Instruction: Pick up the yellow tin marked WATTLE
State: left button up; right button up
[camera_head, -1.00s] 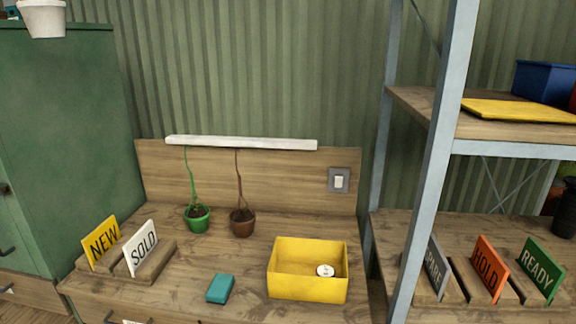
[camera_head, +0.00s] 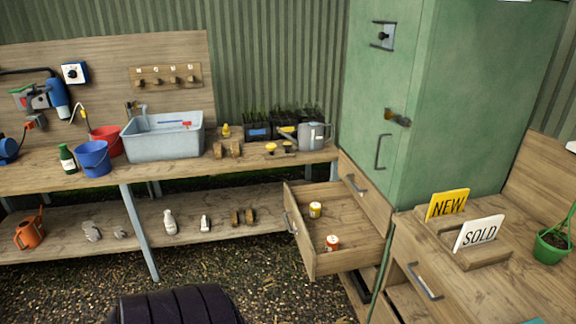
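A small yellow tin (camera_head: 315,210) with a pale top stands in the open wooden drawer (camera_head: 312,262), towards its back. Its marking is too small to read, so I cannot tell whether it says WATTLE. A red-orange tin (camera_head: 332,243) with a pale top stands nearer the drawer's front right part, apart from the yellow one. Neither of my grippers is in view.
A green cabinet (camera_head: 455,110) stands right of the drawer. A workbench with a grey sink (camera_head: 165,138) and a watering can (camera_head: 312,136) runs to the left. NEW (camera_head: 447,205) and SOLD (camera_head: 479,234) signs stand at right. A dark rounded shape is at the bottom.

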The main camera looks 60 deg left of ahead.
aim_at(315, 207)
jog(key=u, duration=1.75)
jog(key=i+j+z, duration=0.1)
jog(key=i+j, duration=0.25)
jog(key=i+j+z, duration=0.1)
jog(key=i+j, duration=0.25)
jog(key=j, duration=0.2)
jog(key=i+j, duration=0.35)
jog(key=j, duration=0.15)
jog(key=i+j+z, duration=0.15)
jog(key=i+j, duration=0.2)
jog(key=j, duration=0.15)
